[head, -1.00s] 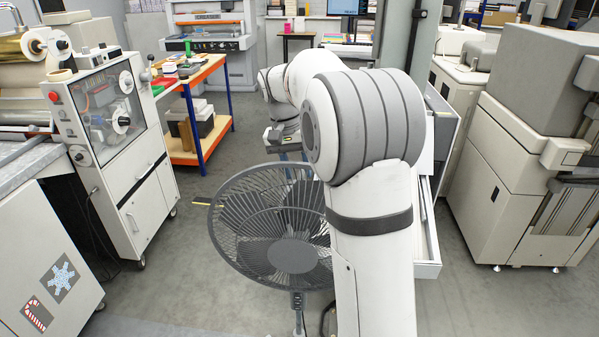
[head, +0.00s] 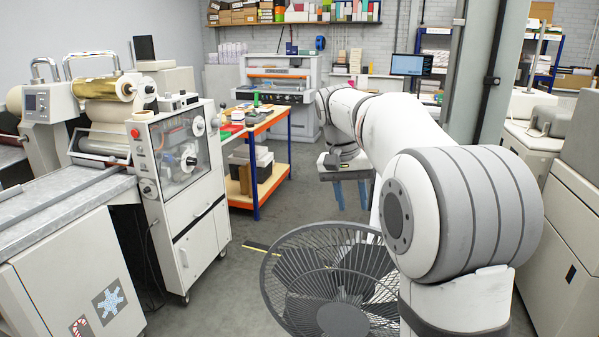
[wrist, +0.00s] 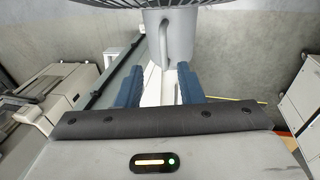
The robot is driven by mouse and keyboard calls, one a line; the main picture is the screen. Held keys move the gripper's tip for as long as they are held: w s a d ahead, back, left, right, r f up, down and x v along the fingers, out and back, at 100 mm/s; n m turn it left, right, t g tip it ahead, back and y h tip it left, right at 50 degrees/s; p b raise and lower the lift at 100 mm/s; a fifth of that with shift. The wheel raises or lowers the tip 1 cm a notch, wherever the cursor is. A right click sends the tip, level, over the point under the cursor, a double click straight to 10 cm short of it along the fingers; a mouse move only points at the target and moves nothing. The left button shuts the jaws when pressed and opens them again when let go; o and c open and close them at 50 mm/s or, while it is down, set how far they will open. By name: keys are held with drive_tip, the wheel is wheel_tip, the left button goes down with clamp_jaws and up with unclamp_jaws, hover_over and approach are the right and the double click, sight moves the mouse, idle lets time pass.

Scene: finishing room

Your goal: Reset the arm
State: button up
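My arm reaches forward on the right in the head view, bent at the elbow. My gripper (head: 351,198) hangs at its far end above the floor, with blue fingers pointing down. The wrist view shows the two blue fingers of my gripper (wrist: 158,78) spread apart. I see nothing held between them. A grey rounded part (wrist: 170,38) below a fan grille shows beyond the fingertips; I cannot tell its distance from them.
A grey pedestal fan (head: 335,285) stands close in front, beside my arm. A white machine cabinet (head: 185,185) and an orange-edged workbench (head: 262,128) stand to the left. Pale machines (head: 575,215) line the right. Open floor (head: 225,285) lies left of the fan.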

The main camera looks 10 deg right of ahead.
drive_tip(key=shift+n+t+h, duration=0.3)
drive_tip(key=shift+n+t, duration=0.2)
drive_tip(key=shift+t, duration=0.3)
drive_tip(key=s+r, duration=0.1)
drive_tip(key=s+a+r, duration=0.1)
drive_tip(key=s+r, duration=0.2)
drive_tip(key=s, duration=0.1)
drive_tip(key=shift+a+r+p, duration=0.3)
drive_tip(key=shift+r+p, duration=0.05)
drive_tip(key=shift+n+t, duration=0.5)
drive_tip(key=shift+t, duration=0.1)
drive_tip(key=s, duration=0.5)
drive_tip(key=shift+s+a+f, duration=0.1)
drive_tip(key=shift+s+a, duration=0.1)
drive_tip(key=shift+s, duration=0.15)
drive_tip(key=s+a+f+n+y+b, duration=0.1)
drive_tip(key=s+f+n+y+b, duration=0.1)
drive_tip(key=s+f, duration=1.3)
wheel_tip(320, 180, down, 3)
drive_tip(key=shift+s+a+f+n+t+y+b, duration=0.1)
drive_tip(key=shift+s+a+n+t+y+b, duration=0.2)
drive_tip(key=shift+a+t+y, duration=0.15)
drive_tip(key=shift+c, duration=0.3)
